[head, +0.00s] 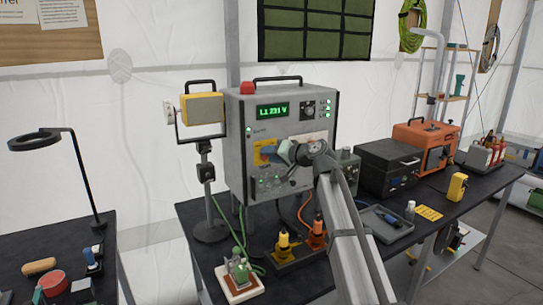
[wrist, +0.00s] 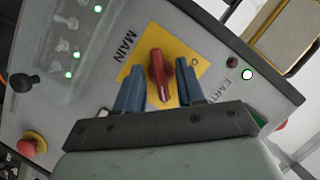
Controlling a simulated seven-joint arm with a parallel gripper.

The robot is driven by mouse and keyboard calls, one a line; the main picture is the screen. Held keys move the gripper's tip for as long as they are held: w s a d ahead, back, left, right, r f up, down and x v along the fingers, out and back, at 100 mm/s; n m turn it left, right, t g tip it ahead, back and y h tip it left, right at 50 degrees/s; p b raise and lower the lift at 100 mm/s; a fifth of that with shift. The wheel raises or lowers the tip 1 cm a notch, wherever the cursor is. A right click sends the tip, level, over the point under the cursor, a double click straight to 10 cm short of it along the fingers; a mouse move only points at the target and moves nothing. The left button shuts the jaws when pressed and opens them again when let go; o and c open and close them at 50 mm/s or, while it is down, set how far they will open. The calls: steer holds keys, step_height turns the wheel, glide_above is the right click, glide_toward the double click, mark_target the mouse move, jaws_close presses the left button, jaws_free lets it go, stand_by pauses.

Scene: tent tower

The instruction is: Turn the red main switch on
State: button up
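The red main switch (wrist: 159,76) is a rotary knob on a yellow plate (wrist: 150,45) marked MAIN in the wrist view. A small mark, perhaps an O, is printed on the plate's right part. My gripper (wrist: 160,74) is open, with one blue finger on each side of the knob and a visible gap to each. Whether the fingertips reach down beside the knob or stop short is hard to tell. In the head view, my gripper (head: 270,152) is at the grey control cabinet (head: 236,125); it hides the knob, while part of the yellow plate (head: 259,158) shows.
In the wrist view, a red mushroom button (wrist: 32,143), a black lever (wrist: 25,82) and lit green lamps share the panel. The cabinet's display (head: 273,110) reads L1 231 V. A yellow lamp (head: 202,108) stands at its left. Orange and yellow connectors (head: 284,243) stand below.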

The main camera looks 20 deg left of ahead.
steer(key=v, duration=1.3)
steer(key=shift+s+d, duration=0.25)
steer(key=shift+d, duration=0.05)
